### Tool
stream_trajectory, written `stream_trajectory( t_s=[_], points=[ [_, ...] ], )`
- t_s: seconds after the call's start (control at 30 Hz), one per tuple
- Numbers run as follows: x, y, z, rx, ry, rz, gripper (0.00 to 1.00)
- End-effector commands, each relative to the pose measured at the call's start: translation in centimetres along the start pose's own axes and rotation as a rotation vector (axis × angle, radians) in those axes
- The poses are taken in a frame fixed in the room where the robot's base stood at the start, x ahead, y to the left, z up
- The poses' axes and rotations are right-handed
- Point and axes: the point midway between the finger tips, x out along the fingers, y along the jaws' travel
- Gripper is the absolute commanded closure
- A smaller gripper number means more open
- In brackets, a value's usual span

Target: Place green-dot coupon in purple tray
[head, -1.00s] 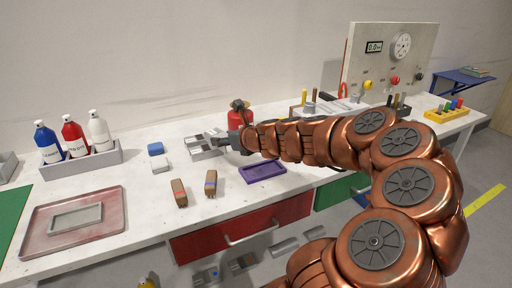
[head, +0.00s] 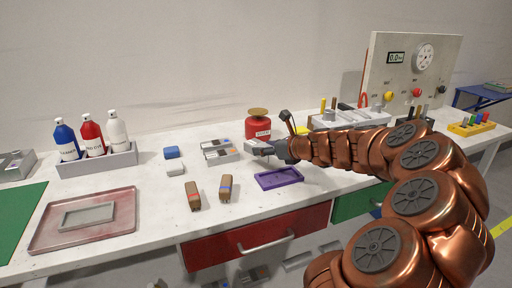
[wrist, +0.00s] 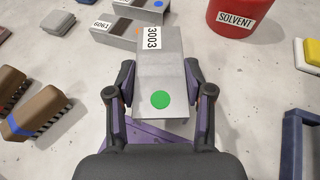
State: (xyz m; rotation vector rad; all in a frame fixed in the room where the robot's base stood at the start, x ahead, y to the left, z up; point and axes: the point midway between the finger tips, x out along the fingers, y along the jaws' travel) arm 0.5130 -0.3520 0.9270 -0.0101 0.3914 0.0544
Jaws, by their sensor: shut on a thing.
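The green-dot coupon (wrist: 160,75) is a grey metal block with a 3003 label and a green dot. My gripper (wrist: 158,98) is shut on it, one finger on each side. In the head view my gripper (head: 258,148) is above the bench, right of the coupon rack and just behind and left of the purple tray (head: 280,184). The tray looks empty there. Part of the tray (wrist: 130,132) shows under the near end of the coupon in the wrist view. The coupon is held above the bench, apart from the tray as far as I can see.
Other labelled coupons (head: 218,150) lie left of my gripper. A red solvent can (head: 258,128) stands behind it. Two brown brushes (head: 225,187) lie left of the tray. A bottle rack (head: 97,164) and a pinkish tray (head: 50,238) are farther left.

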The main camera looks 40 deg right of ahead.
Motion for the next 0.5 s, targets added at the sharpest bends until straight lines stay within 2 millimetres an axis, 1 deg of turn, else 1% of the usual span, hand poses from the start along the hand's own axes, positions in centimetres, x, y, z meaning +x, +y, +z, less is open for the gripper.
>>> stream_trajectory(
  t_s=[0.03,0.2,0.43,0.5],
  points=[
    [0.9,-0.3,0.2,-0.001,0.001,0.003,0.89],
    [3.6,-1.6,0.9,-0.001,0.002,0.002,0.89],
    [7.1,-3.1,1.9,-0.002,0.002,0.004,0.89],
    [7.8,-3.6,2.2,0.000,0.001,0.000,0.89]
  ],
)
